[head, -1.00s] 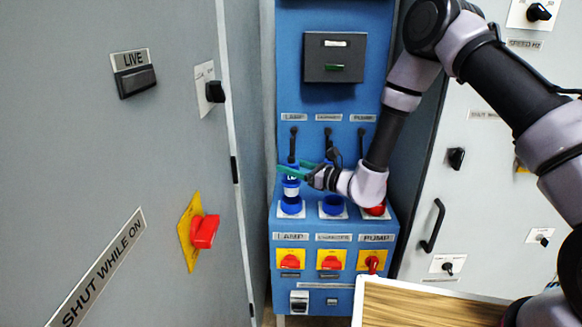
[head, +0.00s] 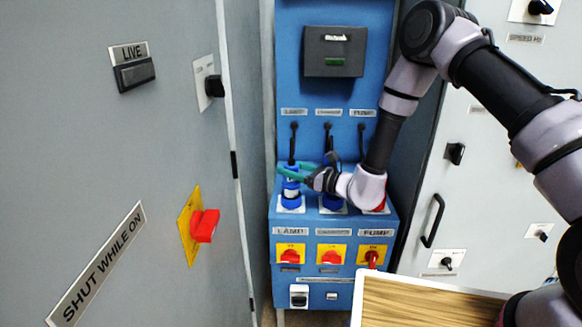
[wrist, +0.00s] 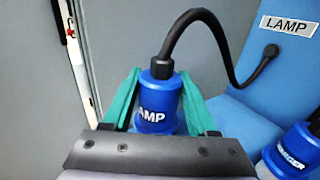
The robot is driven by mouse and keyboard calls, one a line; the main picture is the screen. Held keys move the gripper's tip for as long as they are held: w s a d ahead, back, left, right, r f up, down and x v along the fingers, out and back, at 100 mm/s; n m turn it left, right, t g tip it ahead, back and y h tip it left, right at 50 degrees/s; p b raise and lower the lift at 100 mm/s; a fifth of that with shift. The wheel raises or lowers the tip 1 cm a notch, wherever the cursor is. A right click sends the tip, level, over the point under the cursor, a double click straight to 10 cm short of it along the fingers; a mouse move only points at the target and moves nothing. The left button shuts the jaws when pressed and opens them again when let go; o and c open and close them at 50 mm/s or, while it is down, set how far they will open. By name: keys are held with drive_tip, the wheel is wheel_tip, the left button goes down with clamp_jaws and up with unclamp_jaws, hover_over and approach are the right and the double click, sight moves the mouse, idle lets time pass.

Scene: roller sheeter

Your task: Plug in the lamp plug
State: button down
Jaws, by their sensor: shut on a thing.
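The blue lamp plug (wrist: 158,105), marked LAMP with a black cable from its top, is upright between the green fingers of my gripper (wrist: 160,95). In the head view my gripper (head: 296,172) reaches in from the right and is shut on the plug (head: 291,188). The plug stands directly over the blue lamp socket (head: 291,203) on the left of the panel's ledge, with no clear gap between them. How deep it sits cannot be told. The wrist view hides the socket behind my gripper.
The blue charger plug (wrist: 296,150) stands close to the right. Red-on-yellow switches for the lamp (head: 290,255), charger (head: 331,255) and pump (head: 372,255) line the panel's front. A grey cabinet (head: 120,180) closes off the left. A wooden-topped tray (head: 420,305) is at lower right.

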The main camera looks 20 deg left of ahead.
drive_tip(key=shift+f, duration=1.4)
drive_tip(key=shift+c, duration=0.5)
unclamp_jaws()
drive_tip(key=shift+d, duration=0.1)
